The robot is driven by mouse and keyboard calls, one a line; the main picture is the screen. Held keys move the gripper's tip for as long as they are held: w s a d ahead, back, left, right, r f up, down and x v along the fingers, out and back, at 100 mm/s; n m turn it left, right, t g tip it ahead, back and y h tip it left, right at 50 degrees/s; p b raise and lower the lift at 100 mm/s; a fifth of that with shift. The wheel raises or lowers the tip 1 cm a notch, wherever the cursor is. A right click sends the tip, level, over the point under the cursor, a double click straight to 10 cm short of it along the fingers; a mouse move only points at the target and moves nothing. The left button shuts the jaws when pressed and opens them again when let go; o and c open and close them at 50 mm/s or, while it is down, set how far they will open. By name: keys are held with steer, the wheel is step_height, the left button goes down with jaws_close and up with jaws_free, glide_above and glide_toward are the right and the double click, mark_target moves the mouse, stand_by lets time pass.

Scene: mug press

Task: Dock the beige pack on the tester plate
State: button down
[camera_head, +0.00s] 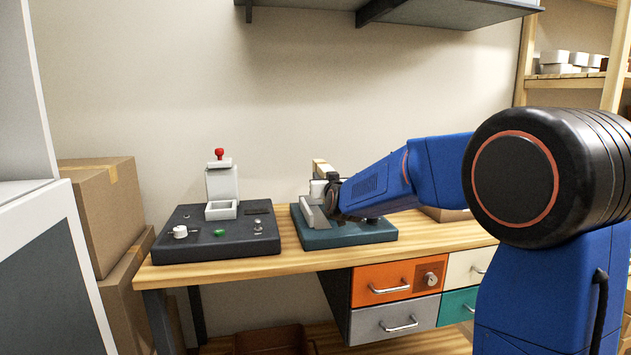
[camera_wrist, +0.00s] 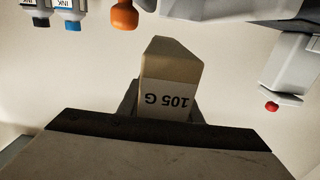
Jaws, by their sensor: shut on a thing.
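The beige pack (camera_wrist: 172,68) shows in the wrist view with a white label reading "105 G", upside down in that picture. My gripper (camera_wrist: 165,108) is shut on it, with dark jaw parts at both sides of its near end. In the head view, a small beige part of the pack (camera_head: 321,166) shows above and behind my gripper (camera_head: 328,190), which is over the dark teal plate (camera_head: 350,235) on the bench. Light grey blocks (camera_head: 312,214) stand on this plate. The pack's lower part and any contact with the plate are hidden. I cannot tell for sure which plate is the tester.
A dark grey base (camera_head: 195,247) at the left carries a white upright device (camera_head: 222,186) with a red knob, a white dial and a green button. A shelf (camera_head: 400,10) hangs above. Cardboard boxes (camera_head: 97,205) stand left of the bench. Bench front (camera_head: 250,268) is clear.

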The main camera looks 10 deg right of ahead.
steer(key=shift+y, duration=0.3)
steer(key=shift+s+a+f, duration=0.1)
steer(key=shift+a+f, duration=0.35)
steer(key=shift+f, duration=0.6)
steer(key=shift+s+a+f, duration=0.1)
steer(key=shift+a+f, duration=0.35)
steer(key=shift+f, duration=0.55)
steer(key=shift+s+a+f, duration=0.1)
steer(key=shift+a+f, duration=0.35)
steer(key=shift+f, duration=0.6)
steer(key=shift+s, duration=0.2)
steer(key=shift+f, duration=0.5)
steer(key=c, duration=1.6)
jaws_free()
steer(key=shift+o, duration=0.2)
steer(key=shift+f, duration=0.1)
steer(key=shift+s, duration=5.45)
steer(key=shift+s, duration=0.15)
